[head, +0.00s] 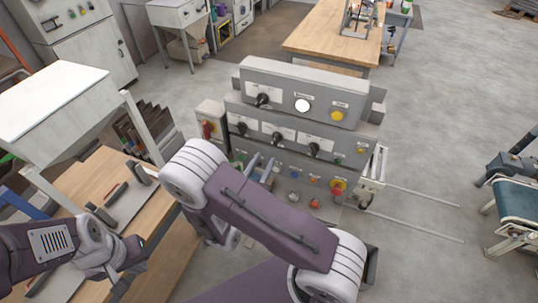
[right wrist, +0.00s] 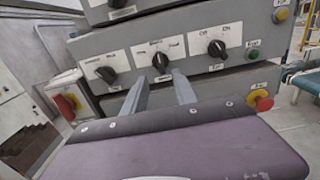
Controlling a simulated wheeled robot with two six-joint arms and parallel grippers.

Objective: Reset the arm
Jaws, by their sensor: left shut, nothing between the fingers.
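My right gripper (right wrist: 158,76) has its two grey fingers apart with nothing between them. It points at the grey control panel (right wrist: 135,40), below the row of three black rotary knobs: left knob (right wrist: 106,74), middle knob (right wrist: 160,62) and right knob (right wrist: 217,48). The fingertips look close to the panel, but I cannot tell if they touch it. In the head view my purple right arm covers the panel's lower left. My left gripper (head: 128,278) is low at the left, shut and empty, by the wooden bench (head: 185,240).
A red rotary switch (head: 207,129) is on the panel's left box. A red emergency button (head: 337,187) sits at the lower right. A white-topped cabinet (head: 50,95) stands left, a conveyor (head: 515,200) right.

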